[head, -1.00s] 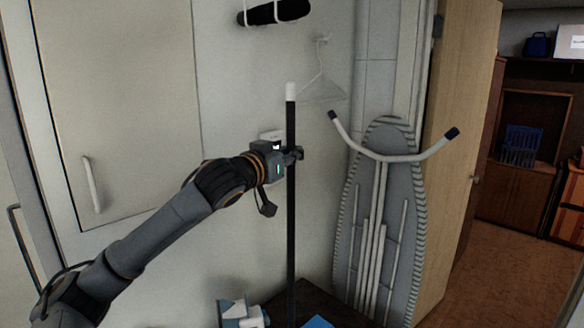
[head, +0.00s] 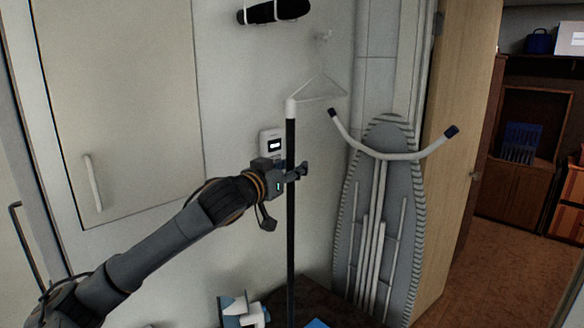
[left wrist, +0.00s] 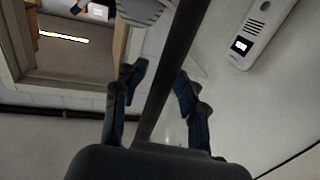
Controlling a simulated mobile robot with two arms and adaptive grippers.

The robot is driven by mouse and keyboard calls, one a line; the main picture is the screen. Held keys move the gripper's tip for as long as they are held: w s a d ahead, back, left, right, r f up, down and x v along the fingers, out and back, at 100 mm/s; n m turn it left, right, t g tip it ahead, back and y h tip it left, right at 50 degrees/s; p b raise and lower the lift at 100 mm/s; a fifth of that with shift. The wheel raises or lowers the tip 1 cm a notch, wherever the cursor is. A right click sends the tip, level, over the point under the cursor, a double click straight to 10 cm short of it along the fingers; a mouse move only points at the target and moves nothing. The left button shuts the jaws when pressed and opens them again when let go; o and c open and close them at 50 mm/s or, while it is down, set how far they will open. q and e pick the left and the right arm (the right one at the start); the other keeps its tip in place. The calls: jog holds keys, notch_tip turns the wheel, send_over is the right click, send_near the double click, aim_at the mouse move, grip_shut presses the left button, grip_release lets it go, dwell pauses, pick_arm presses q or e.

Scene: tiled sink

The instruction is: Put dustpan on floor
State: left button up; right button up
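A long black pole with a white top end (head: 290,200), which looks like the dustpan's handle, stands upright in front of the wall. Its lower end runs out of the bottom of the head view, so the pan is hidden. My left gripper (head: 296,172) is around the upper part of the pole, shut on it. In the left wrist view the pole (left wrist: 172,70) runs between the two fingers of my left gripper (left wrist: 158,82). My right gripper is in neither view. The floor (head: 500,265) shows brown at the right.
An ironing board (head: 383,230) leans by the open wooden door (head: 450,150). A white wall device (head: 271,142) is behind the gripper. A white hanger (head: 322,90) hangs near the pole's top. A blue-and-white object (head: 240,312) sits low, left of the pole.

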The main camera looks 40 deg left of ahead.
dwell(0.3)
pick_arm(q)
jog(key=shift+s+f+b, duration=0.1)
jog(key=shift+s+b, duration=0.2)
jog(key=s+d+b, duration=0.1)
jog(key=s+b, duration=0.4)
jog(key=s, duration=0.5)
jog(key=shift+s+r+b, duration=0.2)
jog(key=shift+s+b, duration=0.15)
jog(key=shift+s, duration=0.05)
jog(key=shift+o, duration=0.5)
jog(key=shift+s+d, duration=0.15)
jog(key=shift+s, duration=0.15)
